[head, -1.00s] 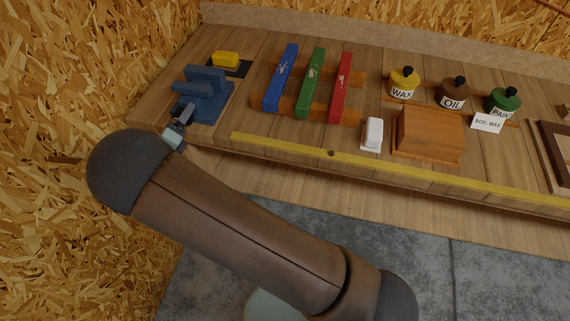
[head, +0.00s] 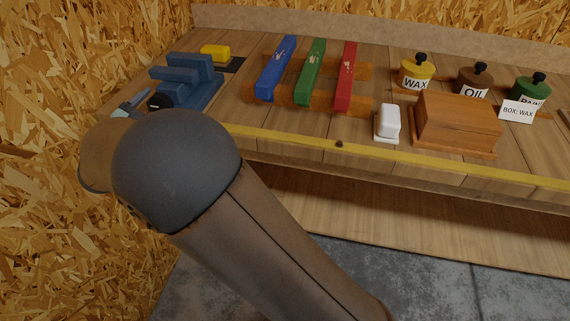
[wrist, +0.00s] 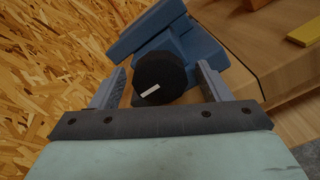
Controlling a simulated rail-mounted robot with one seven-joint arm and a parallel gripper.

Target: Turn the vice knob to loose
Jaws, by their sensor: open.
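The blue vice (head: 186,80) stands at the left end of the bench. Its round black knob (wrist: 160,77) with a white mark faces the wrist camera, and it shows as a dark shape at the vice's front in the head view (head: 160,101). The white mark is tilted slightly, its right end higher. My gripper (wrist: 165,82) is open, with one finger on each side of the knob; visible gaps remain and I cannot tell whether the fingertips reach past its face. In the head view my gripper (head: 133,104) is partly hidden behind my arm.
A yellow block (head: 214,51) lies behind the vice. Blue (head: 275,68), green (head: 311,72) and red (head: 345,77) bars rest on wooden rails to the right. A white block (head: 388,121), a wooden box (head: 457,123) and labelled jars stand farther right.

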